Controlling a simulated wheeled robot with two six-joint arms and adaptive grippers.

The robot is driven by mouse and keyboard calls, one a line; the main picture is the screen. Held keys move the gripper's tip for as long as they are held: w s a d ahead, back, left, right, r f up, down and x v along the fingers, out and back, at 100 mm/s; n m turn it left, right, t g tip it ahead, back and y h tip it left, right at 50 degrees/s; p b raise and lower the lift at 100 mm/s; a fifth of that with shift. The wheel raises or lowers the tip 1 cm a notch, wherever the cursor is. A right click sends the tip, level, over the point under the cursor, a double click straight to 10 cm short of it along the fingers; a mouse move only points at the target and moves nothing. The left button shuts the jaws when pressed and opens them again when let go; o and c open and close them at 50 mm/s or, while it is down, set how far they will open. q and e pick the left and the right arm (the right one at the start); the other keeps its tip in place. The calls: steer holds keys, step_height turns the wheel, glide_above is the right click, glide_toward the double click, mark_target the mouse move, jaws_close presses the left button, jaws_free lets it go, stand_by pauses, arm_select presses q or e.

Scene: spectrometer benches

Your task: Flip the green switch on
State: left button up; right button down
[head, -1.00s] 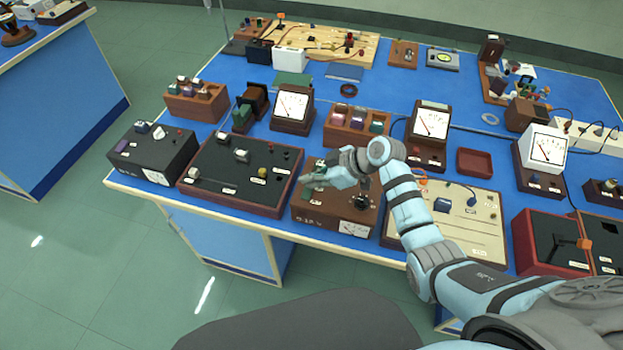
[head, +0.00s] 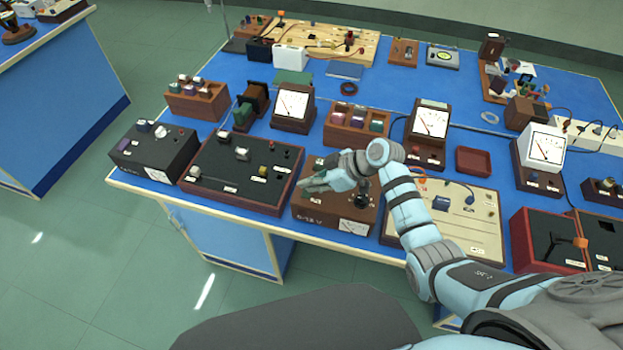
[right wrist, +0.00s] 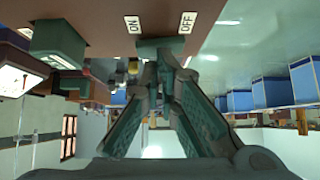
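The green switch (right wrist: 160,44) shows at the top centre of the right wrist view, on a brown panel between an ON label (right wrist: 132,24) and an OFF label (right wrist: 188,22). In the head view the brown 6-12 V box (head: 335,209) stands at the table's front edge; my right gripper (head: 304,186) is over its left part and hides the switch there. In the right wrist view my right gripper (right wrist: 161,66) has its fingertips close together right at the switch. I cannot tell whether they touch it. My left gripper is not in view.
A black-topped box (head: 243,172) stands just left of the brown box, and a cream panel (head: 470,222) just right of it. White-faced meters (head: 292,105) stand behind. The table's front edge (head: 260,225) is close to my side.

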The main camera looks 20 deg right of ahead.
step_height(320, 180, up, 4)
steer(key=p, duration=0.4)
steer(key=shift+s+a+r, duration=0.1)
steer(key=shift+a, duration=0.05)
steer(key=s+v, duration=0.1)
steer(key=v, duration=0.9)
steer(key=shift+a, duration=0.25)
steer(key=b, duration=0.4)
steer(key=t+b, duration=0.1)
steer(key=b, duration=0.3)
steer(key=shift+w+d+r+n+h, duration=0.2)
steer(key=shift+w+n+h, duration=0.1)
steer(key=shift+w, duration=0.1)
